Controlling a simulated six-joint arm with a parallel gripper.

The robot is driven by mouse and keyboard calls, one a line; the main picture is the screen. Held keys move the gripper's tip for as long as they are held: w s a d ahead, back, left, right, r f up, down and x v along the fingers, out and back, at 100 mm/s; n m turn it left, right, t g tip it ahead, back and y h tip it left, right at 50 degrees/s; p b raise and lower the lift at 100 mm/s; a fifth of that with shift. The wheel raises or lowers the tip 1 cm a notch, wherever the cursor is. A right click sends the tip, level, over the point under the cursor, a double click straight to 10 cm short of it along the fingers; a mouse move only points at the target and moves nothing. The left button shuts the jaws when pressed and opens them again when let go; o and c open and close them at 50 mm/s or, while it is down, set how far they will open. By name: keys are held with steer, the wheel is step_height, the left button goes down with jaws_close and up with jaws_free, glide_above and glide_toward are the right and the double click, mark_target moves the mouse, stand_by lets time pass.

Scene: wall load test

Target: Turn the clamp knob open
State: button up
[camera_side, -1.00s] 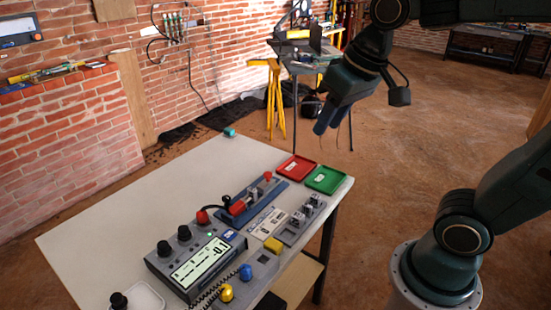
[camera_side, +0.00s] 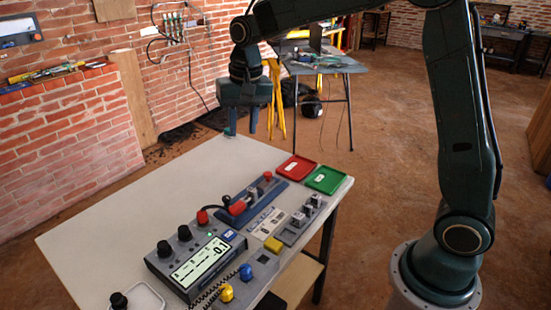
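A blue fixture (camera_side: 281,187) on the table carries a red cylinder (camera_side: 238,208), a black ball knob (camera_side: 226,199) and a small red knob (camera_side: 267,175). A larger red knob (camera_side: 203,217) stands at its left end. I cannot tell for certain which of these is the clamp knob. My gripper (camera_side: 242,131) points down over the far part of the table, behind and above the fixture, apart from it. Its two fingers are spread with nothing visible between them. The left finger overlaps a small teal block seen at the table's far edge.
A grey meter box (camera_side: 196,266) with black knobs and a display stands in front of the fixture. A red tray (camera_side: 295,168) and a green tray (camera_side: 323,179) lie at the right. The table's left half (camera_side: 130,225) is mostly clear.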

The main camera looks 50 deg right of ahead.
mark_target(226, 197)
steer(key=w+f+m+g, duration=0.1)
steer(key=w+f+m, duration=0.1)
steer(key=w+f, duration=0.6)
step_height(226, 197, down, 2)
steer(key=shift+a+f, duration=0.1)
steer(key=shift+a, duration=0.25)
step_height(226, 197, down, 14)
steer(key=shift+r, duration=0.15)
stand_by(0.5)
jaws_close()
